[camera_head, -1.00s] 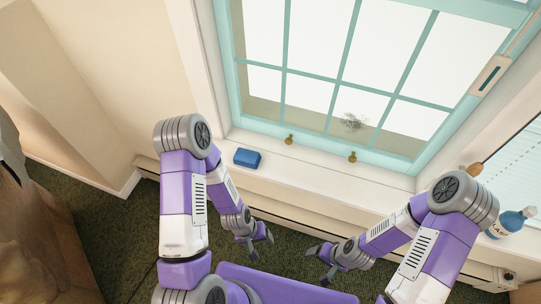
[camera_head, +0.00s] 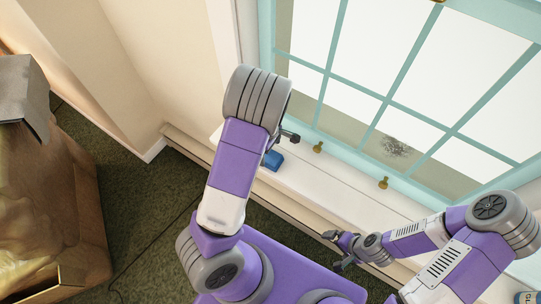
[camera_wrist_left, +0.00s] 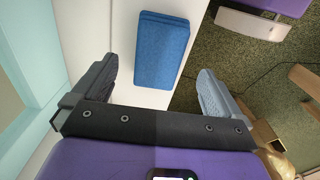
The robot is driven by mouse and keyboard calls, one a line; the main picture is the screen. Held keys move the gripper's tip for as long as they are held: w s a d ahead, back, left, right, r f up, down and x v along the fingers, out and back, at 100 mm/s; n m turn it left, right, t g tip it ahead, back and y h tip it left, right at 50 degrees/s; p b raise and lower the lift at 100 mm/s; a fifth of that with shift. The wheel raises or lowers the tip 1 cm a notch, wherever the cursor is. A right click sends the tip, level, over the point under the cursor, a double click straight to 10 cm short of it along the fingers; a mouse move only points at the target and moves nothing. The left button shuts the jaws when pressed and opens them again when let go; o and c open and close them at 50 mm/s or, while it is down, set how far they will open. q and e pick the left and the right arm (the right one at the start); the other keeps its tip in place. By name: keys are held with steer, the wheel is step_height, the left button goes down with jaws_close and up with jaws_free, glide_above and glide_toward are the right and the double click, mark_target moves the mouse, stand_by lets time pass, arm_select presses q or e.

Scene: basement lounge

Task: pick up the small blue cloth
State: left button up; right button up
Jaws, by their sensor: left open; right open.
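The small blue cloth (camera_head: 273,160) is a folded block lying on the white window sill. In the head view my left arm hides part of it. In the left wrist view the cloth (camera_wrist_left: 161,48) lies ahead of my left gripper (camera_wrist_left: 157,70), within the gap between its two open fingers, with no finger touching it. In the head view only a dark bit of my left gripper (camera_head: 289,136) shows beside the arm, close to the cloth. My right gripper (camera_head: 336,250) is open and empty, low in front of the sill, to the right of the cloth.
The window (camera_head: 375,85) with its teal frame rises behind the sill. Two brass knobs (camera_head: 318,147) stand at its lower edge, right of the cloth. A large brown paper-like container (camera_head: 45,190) stands on the green carpet (camera_head: 150,215) at left. The sill (camera_head: 345,205) is clear right of the cloth.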

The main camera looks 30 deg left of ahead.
mark_target(269, 156)
arm_select(q)
step_height(269, 156, down, 5)
steer(key=b, duration=0.2)
steer(key=shift+f+b, duration=0.2)
steer(key=shift+b, duration=0.2)
steer(key=shift+w+r, duration=0.1)
steer(key=shift+c, duration=0.5)
steer(key=c, duration=1)
